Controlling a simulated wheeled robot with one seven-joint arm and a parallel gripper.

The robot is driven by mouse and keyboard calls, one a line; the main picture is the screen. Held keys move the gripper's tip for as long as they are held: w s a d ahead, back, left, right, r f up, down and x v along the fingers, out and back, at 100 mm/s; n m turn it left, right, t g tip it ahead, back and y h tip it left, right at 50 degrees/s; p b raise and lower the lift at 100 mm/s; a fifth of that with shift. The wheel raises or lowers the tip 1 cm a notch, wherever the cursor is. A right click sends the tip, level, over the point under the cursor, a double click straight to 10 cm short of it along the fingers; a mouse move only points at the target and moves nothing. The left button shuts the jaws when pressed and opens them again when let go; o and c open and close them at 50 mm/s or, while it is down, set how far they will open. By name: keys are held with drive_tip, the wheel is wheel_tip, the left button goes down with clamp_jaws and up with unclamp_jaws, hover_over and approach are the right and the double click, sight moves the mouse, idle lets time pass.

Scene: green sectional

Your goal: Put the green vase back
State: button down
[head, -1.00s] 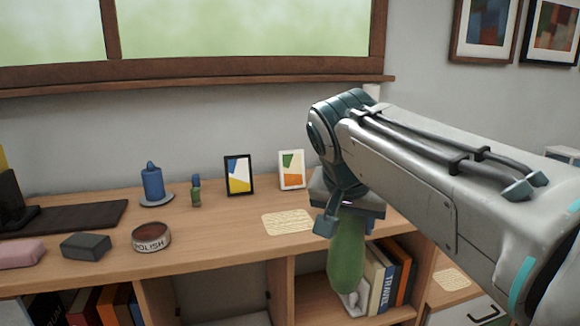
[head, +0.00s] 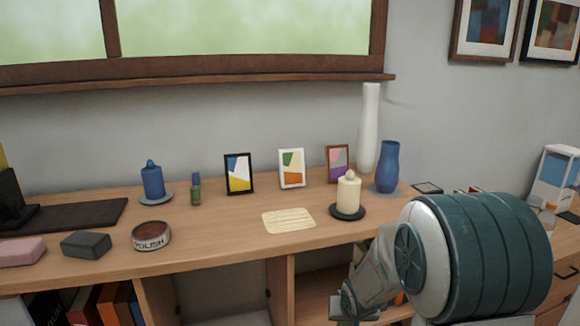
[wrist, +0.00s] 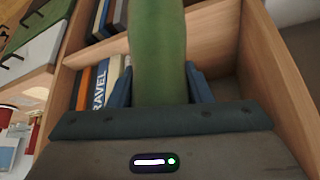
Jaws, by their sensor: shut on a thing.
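The green vase (wrist: 158,45) shows in the wrist view, standing up between the two blue fingers of my gripper (wrist: 160,88). The fingers are shut on it, one on each side. Its top runs out of the picture and its lower end is hidden behind the gripper body. In the head view the vase is not visible; my arm fills the lower right and hides the cabinet front there.
The cabinet top holds a blue vase (head: 387,168), white vase (head: 368,130), cream candle (head: 348,192), woven mat (head: 288,220) and polish tin (head: 151,236). The wrist view shows shelf books (wrist: 98,88) left of the vase and a wooden panel (wrist: 262,95) at right.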

drive_tip(key=shift+n, duration=0.3)
drive_tip(key=x, duration=0.5)
drive_tip(key=shift+s+d+f, duration=0.2)
drive_tip(key=shift+s, duration=0.2)
drive_tip(key=shift+s+r, duration=0.1)
drive_tip(key=shift+s, duration=0.15)
drive_tip(key=shift+y, duration=0.3)
drive_tip(key=s+f, duration=0.1)
drive_tip(key=f, duration=0.1)
drive_tip(key=s+f, duration=0.2)
drive_tip(key=shift+s+a+f, duration=0.15)
drive_tip(key=shift+f, duration=0.25)
drive_tip(key=shift+s+f, duration=0.5)
drive_tip(key=shift+d, duration=0.25)
